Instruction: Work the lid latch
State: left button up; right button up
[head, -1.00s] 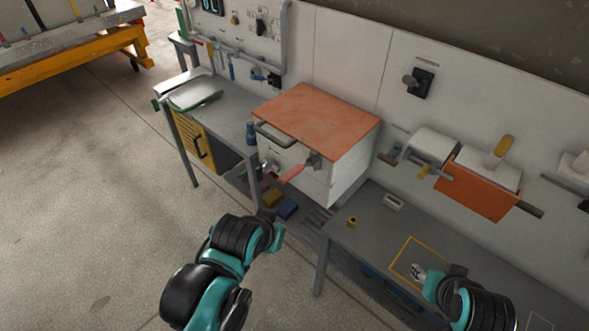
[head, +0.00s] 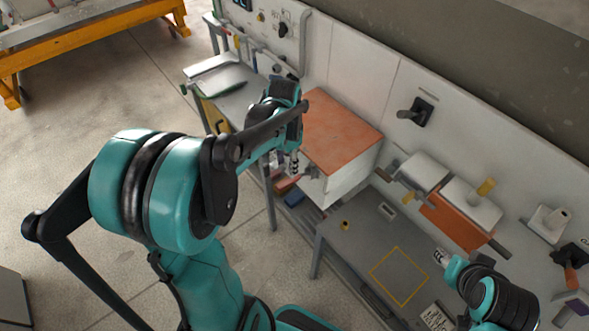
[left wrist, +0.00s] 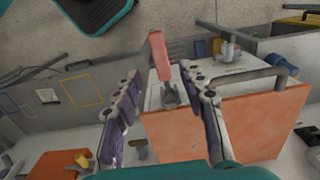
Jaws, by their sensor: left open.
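The white box (head: 345,181) with an orange lid (head: 340,132) stands on the bench. Its latch, with a red lever (left wrist: 159,56) on a grey pivot (left wrist: 172,96), shows in the left wrist view on the front face near the lid's edge. The lever points away from the lid. My left gripper (head: 296,164) is at the box front, open, and hides most of the latch in the head view. In the left wrist view, the lever shows between its spread fingers (left wrist: 160,78); contact cannot be told. My right gripper (head: 441,257) is above the right bench, its jaws too small to read.
A grey bar handle (left wrist: 250,75) sticks out beside the latch on the box front. A yellow outlined square (head: 399,276) on the right bench is bare. An orange block (head: 452,222) and white fixtures line the wall behind. A blue bin (head: 293,198) lies below the box.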

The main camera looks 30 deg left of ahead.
aim_at(286, 182)
pick_arm(q)
notch_tip(286, 182, down, 8)
jog(key=shift+s+a+r+b, duration=0.1)
jog(key=shift+s+r+b, duration=0.05)
jog(key=shift+b, duration=0.6)
grip_shut()
